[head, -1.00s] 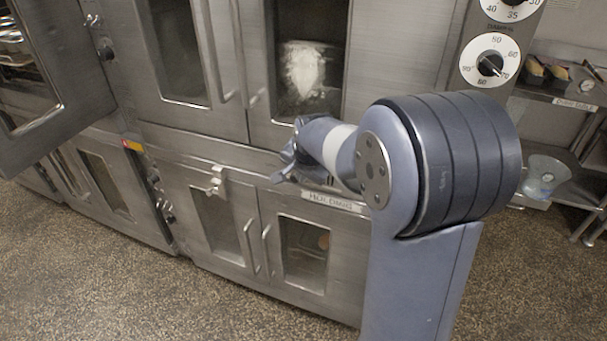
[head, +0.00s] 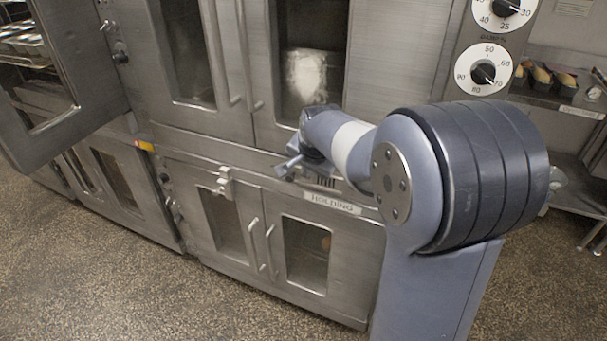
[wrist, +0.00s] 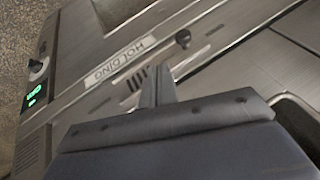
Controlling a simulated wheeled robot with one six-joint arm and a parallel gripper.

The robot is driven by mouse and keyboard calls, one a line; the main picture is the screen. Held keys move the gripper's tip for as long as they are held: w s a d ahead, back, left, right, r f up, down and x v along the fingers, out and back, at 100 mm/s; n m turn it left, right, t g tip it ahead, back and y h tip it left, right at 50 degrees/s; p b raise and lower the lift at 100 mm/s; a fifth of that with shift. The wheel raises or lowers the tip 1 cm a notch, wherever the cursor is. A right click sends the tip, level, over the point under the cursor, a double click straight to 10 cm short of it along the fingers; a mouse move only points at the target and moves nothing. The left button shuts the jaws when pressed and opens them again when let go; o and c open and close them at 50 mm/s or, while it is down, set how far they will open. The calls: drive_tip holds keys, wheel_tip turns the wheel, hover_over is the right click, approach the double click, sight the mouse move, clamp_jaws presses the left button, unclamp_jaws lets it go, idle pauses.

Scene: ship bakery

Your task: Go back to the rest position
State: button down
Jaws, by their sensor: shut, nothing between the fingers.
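My gripper (head: 287,168) is in front of the steel oven stack, near the strip with the HOLDING label, apart from the door handles as far as I can tell. In the wrist view its fingers (wrist: 157,88) are together with nothing between them. The HOLDING label (head: 332,204) sits just to the right of and below the gripper in the head view, and it also shows in the wrist view (wrist: 120,62). My arm is bent and reaches out to the left from its large dark joint.
An open oven door (head: 62,95) juts out at the left. The lower cabinet doors (head: 305,258) and upper oven doors (head: 312,70) are shut. A panel with dials (head: 483,70) and a shelf with small loaf tins (head: 550,80) stand at the right. The speckled floor (head: 110,290) is clear.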

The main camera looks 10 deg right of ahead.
drive_tip(key=v, duration=0.7)
drive_tip(key=shift+a+r, duration=0.25)
drive_tip(key=shift+w+f, duration=0.1)
drive_tip(key=shift+w, duration=0.05)
